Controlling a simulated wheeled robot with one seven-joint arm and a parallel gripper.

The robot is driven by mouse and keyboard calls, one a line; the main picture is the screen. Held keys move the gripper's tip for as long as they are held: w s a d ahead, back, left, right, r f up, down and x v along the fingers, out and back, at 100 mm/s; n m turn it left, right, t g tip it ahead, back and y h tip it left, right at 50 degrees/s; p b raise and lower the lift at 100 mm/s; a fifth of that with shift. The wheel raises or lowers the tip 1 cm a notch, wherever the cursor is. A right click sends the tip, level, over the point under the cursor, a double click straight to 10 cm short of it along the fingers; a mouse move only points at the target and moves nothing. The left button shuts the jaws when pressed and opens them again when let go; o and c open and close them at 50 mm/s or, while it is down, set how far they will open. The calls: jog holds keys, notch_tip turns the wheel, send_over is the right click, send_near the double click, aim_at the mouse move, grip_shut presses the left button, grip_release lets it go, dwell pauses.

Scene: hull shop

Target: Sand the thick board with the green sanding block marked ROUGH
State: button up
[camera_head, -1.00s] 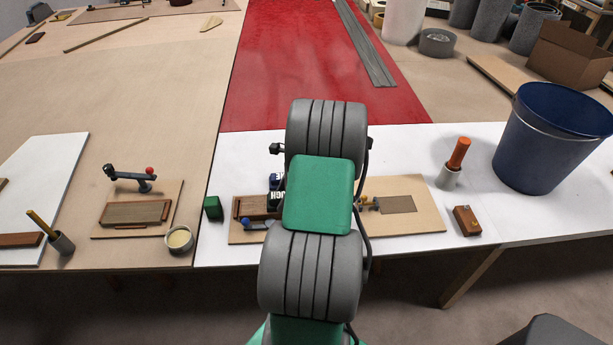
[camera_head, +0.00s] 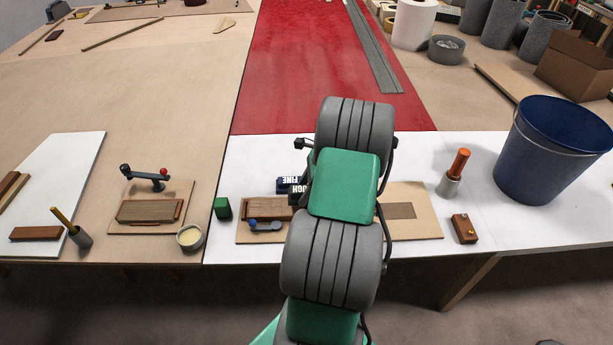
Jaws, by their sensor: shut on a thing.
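The thick brown board (camera_head: 262,210) lies on a light base panel on the white table, its right part hidden by my arm. A block with white ROUGH lettering (camera_head: 297,188) shows beside my arm, over the board's right part; its green colour does not show. My gripper (camera_head: 296,198) is mostly hidden by my arm links, and is shut on this block. I cannot tell whether the block touches the board. A blue block marked FINE (camera_head: 287,183) sits just behind it. A plain green block (camera_head: 222,208) stands left of the panel.
A blue-knobbed clamp (camera_head: 264,225) lies at the board's front edge. A thin grey-brown piece (camera_head: 400,211) lies on the panel's right side. A blue bucket (camera_head: 545,155) and an orange-handled tool (camera_head: 458,163) stand right.

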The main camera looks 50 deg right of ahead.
jog(key=shift+r+p, duration=1.5)
jog(key=shift+r, duration=0.35)
jog(key=shift+a, duration=0.1)
